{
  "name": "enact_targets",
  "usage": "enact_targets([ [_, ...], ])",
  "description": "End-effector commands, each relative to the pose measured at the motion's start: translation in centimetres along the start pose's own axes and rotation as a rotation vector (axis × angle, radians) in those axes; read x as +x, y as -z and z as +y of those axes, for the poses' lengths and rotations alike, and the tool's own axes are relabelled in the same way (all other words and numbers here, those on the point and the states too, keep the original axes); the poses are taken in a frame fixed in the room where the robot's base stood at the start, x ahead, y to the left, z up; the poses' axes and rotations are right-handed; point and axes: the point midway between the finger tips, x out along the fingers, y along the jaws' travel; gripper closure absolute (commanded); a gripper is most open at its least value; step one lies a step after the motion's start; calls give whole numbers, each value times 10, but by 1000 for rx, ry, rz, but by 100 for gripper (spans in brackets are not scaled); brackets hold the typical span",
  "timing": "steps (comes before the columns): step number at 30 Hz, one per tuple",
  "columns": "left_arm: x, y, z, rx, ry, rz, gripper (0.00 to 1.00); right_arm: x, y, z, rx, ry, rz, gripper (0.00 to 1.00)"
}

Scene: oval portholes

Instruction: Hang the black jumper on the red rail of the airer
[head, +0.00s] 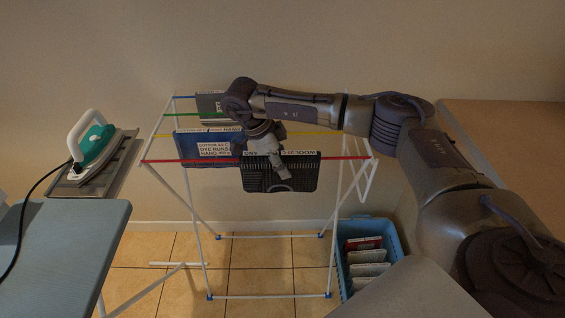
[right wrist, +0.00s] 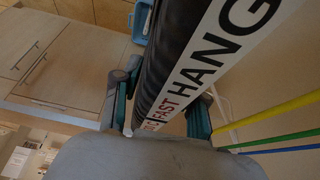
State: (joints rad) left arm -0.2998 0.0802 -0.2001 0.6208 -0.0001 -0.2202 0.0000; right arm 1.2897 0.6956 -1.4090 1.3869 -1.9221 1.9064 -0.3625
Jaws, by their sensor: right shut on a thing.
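The red rail (head: 205,161) is the nearest bar of the white airer (head: 206,265). The jumper hides the rail's middle; I cannot tell whether it rests on the rail or is held just in front. My left gripper is out of view.
A blue garment (head: 205,178) hangs on the yellow rail (head: 335,134). A grey garment (head: 208,104) hangs farther back near the green rail. An iron (head: 92,145) stands by the ironing board (head: 70,235) at left. A blue basket (head: 397,240) with several folded items stands at lower right.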

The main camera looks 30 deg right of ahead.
Motion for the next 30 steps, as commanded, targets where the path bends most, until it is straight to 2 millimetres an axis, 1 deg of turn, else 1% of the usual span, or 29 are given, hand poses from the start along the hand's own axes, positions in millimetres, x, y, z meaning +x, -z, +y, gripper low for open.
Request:
enact_targets([
  [1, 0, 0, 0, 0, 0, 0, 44, -1, 0, 0, 0, 1, -1, 54],
  [3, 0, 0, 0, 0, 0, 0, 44, -1, 0, 0, 0, 1, -1, 43],
  [6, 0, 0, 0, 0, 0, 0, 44, -1, 0, 0, 0, 1, -1, 28],
  [14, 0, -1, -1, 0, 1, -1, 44, 0, 0, 0, -1, -1, 0, 28],
  [17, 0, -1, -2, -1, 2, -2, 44, -4, 0, 0, 0, 1, -1, 28],
  [20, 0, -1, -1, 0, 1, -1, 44, -17, -1, 0, -1, 1, -1, 28],
  [30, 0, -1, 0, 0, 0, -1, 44, -89, 0, -1, 1, 6, -2, 28],
])
